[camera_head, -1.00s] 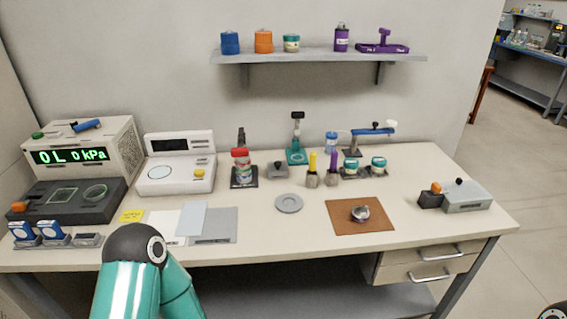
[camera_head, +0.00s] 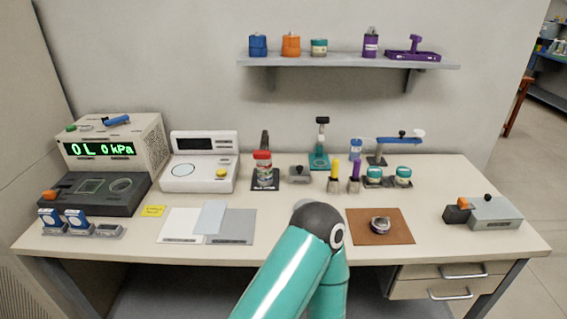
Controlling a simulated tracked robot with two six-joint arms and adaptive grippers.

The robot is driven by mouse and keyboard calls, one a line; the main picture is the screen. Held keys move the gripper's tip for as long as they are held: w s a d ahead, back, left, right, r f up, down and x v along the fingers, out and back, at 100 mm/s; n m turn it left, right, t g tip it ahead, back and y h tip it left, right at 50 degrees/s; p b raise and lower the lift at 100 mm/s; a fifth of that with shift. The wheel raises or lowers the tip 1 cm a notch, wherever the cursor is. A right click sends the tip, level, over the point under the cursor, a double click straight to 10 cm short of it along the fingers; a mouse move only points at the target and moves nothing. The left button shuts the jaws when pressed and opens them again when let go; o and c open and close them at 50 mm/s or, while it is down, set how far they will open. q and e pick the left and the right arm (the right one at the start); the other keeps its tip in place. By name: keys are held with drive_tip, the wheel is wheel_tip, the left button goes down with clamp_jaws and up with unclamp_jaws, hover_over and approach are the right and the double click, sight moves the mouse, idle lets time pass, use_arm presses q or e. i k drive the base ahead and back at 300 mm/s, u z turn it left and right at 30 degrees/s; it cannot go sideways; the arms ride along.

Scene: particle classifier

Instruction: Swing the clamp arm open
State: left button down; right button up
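I cannot tell for certain which part is the clamp arm. A blue arm (camera_head: 398,140) with a white end lies level on a grey stand at the back right of the bench. A dark upright piece (camera_head: 265,141) stands behind a red-lidded jar (camera_head: 262,168) on a dark base. A teal stand (camera_head: 320,150) with a dark head is between them. A teal link of my own arm, with a dark joint, rises from the bottom middle over the bench's front edge. Neither of my grippers is in view.
The workbench (camera_head: 290,245) also holds a display box (camera_head: 110,145), a black tray unit (camera_head: 95,195), a white scale (camera_head: 203,165), a brown mat (camera_head: 380,234) with a small round tin, and a grey box (camera_head: 495,213). A shelf (camera_head: 345,66) hangs above.

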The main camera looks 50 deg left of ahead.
sight(261, 154)
drive_tip(key=u, duration=0.15)
drive_tip(key=k, duration=1.5)
drive_tip(key=u, duration=0.55)
drive_tip(key=i, duration=0.85)
drive_tip(key=u, duration=0.05)
